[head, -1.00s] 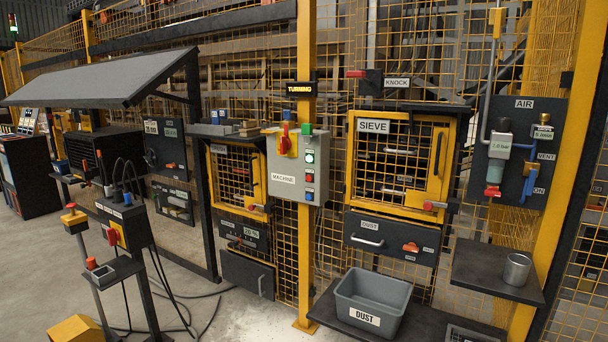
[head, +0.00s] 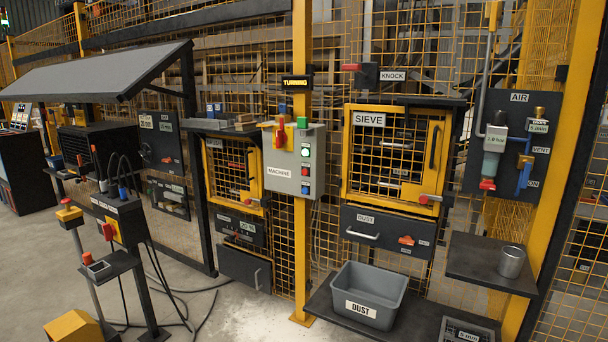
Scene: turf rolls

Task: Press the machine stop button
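The grey machine control box (head: 316,170), labelled MACHINE, is fixed to a yellow post in the middle of the head view. A red rotary handle on a yellow plate (head: 280,135) is at the box's upper left. Neither of my grippers is in view.
The sieve door (head: 393,120) is right of the box, above a dust drawer (head: 388,231). A grey dust bin (head: 368,296) stands on a low shelf. A metal cup (head: 511,262) is on a right shelf. A control stand (head: 125,218) is at left. Floor between is mostly clear.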

